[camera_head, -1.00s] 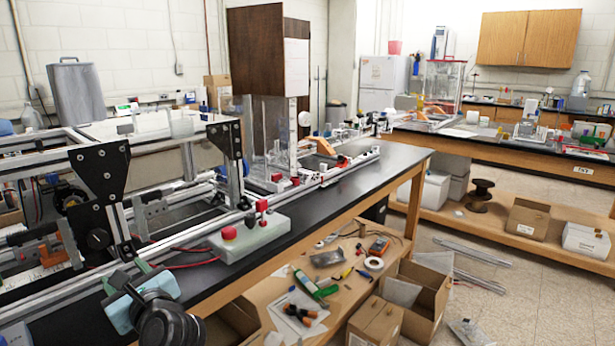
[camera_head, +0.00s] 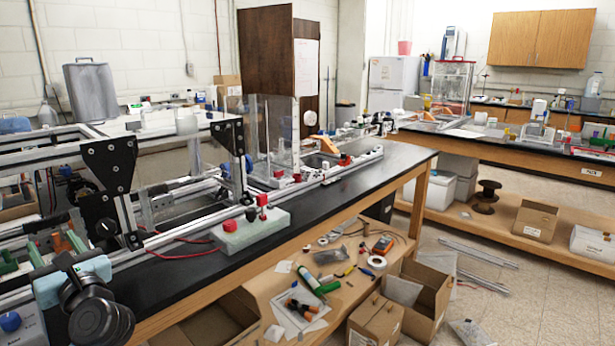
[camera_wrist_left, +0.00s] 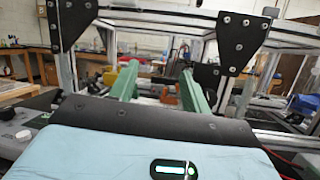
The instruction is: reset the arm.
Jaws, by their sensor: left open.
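My left gripper (camera_head: 56,250) is at the lower left of the head view, in front of the aluminium extrusion frame (camera_head: 150,243). It has a light blue body and green fingers. In the left wrist view, the two green fingers of the gripper (camera_wrist_left: 158,78) stand apart with nothing held between them. They point toward the frame, whose black corner plates (camera_wrist_left: 238,42) show beyond them. I cannot tell whether the fingers touch the frame. My right gripper is not in view.
A pale control box (camera_head: 250,232) with red and black knobs sits on the black bench top (camera_head: 330,196). Below it, a wooden shelf (camera_head: 265,288) holds tools and tape. Open cardboard boxes (camera_head: 425,300) stand to the right.

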